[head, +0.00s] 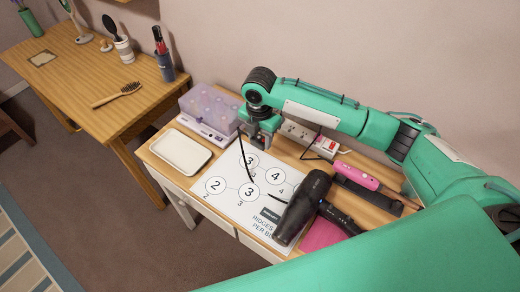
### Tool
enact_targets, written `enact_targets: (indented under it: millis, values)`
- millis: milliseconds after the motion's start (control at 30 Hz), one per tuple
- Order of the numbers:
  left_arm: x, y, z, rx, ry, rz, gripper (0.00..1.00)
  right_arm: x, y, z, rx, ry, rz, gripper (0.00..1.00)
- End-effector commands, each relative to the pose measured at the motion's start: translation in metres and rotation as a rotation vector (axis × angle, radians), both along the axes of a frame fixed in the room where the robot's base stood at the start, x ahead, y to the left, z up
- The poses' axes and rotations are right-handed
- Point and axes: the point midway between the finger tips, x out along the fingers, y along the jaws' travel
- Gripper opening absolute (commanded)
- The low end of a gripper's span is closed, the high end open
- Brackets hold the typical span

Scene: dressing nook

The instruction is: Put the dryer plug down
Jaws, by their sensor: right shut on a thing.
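My right gripper (258,141) is low over the back of the small wooden table, between the lilac box and the outlet strip. It is shut on the dryer plug, which is mostly hidden by the jaws; I cannot tell whether it touches the table. A black cord (245,163) loops from the gripper down across the printed sheet towards the dryer. The black hair dryer (303,208) lies at the front right, partly over the sheet. My left gripper is not in view.
The white outlet strip (296,131) with a red switch is right of the gripper. A lilac box (210,106), white tray (181,151), printed sheet (232,198), pink-handled styling tool (357,175) and pink cloth (322,235) share the table. A brush (118,95) lies on the other table.

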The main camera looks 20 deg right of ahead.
Motion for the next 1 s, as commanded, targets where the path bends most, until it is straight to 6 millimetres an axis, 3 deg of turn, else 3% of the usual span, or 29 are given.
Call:
enact_targets:
  millis: [100,367,600,1000]
  values:
    - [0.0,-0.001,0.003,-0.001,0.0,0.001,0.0,-0.001,0.0,-0.02,-0.001,0.002,-0.001,0.07]
    - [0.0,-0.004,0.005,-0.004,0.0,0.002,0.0,0.0,0.0,-0.041,0.001,0.001,-0.001,0.07]
    - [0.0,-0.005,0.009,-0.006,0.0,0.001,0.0,0.0,0.0,-0.073,0.001,-0.001,-0.002,0.07]
    - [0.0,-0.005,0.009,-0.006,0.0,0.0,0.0,0.0,0.0,-0.079,-0.001,-0.001,-0.002,0.07]
